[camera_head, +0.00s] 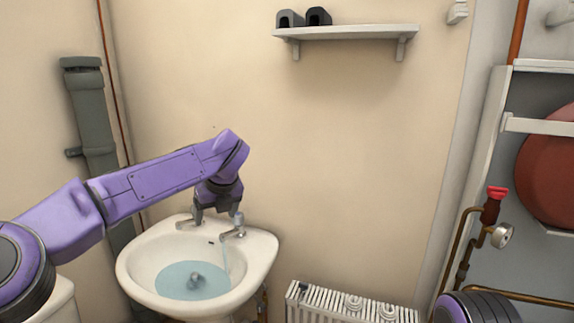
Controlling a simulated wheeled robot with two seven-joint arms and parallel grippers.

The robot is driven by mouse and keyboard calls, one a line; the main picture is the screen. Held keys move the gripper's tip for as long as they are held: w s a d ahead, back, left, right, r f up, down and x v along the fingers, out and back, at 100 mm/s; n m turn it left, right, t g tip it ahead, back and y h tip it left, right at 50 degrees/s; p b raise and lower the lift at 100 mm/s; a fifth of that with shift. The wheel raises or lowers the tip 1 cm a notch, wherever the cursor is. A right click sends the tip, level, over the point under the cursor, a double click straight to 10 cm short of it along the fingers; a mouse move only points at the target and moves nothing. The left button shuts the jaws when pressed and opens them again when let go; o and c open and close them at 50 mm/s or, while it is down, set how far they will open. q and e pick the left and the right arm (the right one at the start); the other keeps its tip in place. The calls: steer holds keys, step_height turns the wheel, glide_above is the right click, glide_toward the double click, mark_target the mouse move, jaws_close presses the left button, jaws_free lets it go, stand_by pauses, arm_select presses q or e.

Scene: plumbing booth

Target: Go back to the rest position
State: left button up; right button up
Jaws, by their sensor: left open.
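My left arm reaches in from the left, and its gripper (217,215) points down over the back rim of the white washbasin (128,270). The gripper is open, with its two dark fingers spread. The right tap (233,234) is close beside the right finger, and I cannot tell whether they touch. A thin stream of water falls from this tap into the basin. The left tap (187,222) is close to the left finger. My right gripper is out of view; only a part of my right arm shows at the bottom right.
Bluish water (180,275) stands in the basin, with a small grey thing (196,281) in it. A white radiator (330,304) is low to the right. A wall shelf (345,32) holds two small dark objects. A red-topped valve (496,194) with a gauge (502,236) is at right.

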arm_select(q)
steer(key=s+f+m+t+y+b, duration=0.1)
steer(key=s+f+m+t+b, duration=0.15)
steer(key=f+m, duration=1.1)
steer(key=s+f+m+t+y+b, duration=0.1)
steer(key=s+f+m+t, duration=0.3)
steer(key=f+m, duration=0.95)
steer(key=s+a+f+m+g+h+b, duration=0.2)
steer(key=s+a+f+m+g+h, duration=0.15)
steer(key=s+f, duration=1.45)
steer(key=s+a+f+m+g+b, duration=0.1)
steer(key=s+a+f, duration=0.2)
steer(key=s, duration=0.3)
steer(key=s+a+f+m+g+y+b, duration=0.1)
steer(key=s+a+f+m, duration=0.1)
steer(key=s, duration=0.4)
steer(key=s+a+f+m+g+b, duration=0.1)
steer(key=s+a+f+m+g, duration=0.1)
steer(key=s+a+f, duration=0.2)
steer(key=s+f, duration=0.1)
steer(key=s, duration=0.2)
steer(key=shift+a+b, duration=0.3)
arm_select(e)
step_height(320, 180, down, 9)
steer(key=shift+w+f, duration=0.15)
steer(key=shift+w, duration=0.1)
arm_select(q)
steer(key=shift+y, duration=0.25)
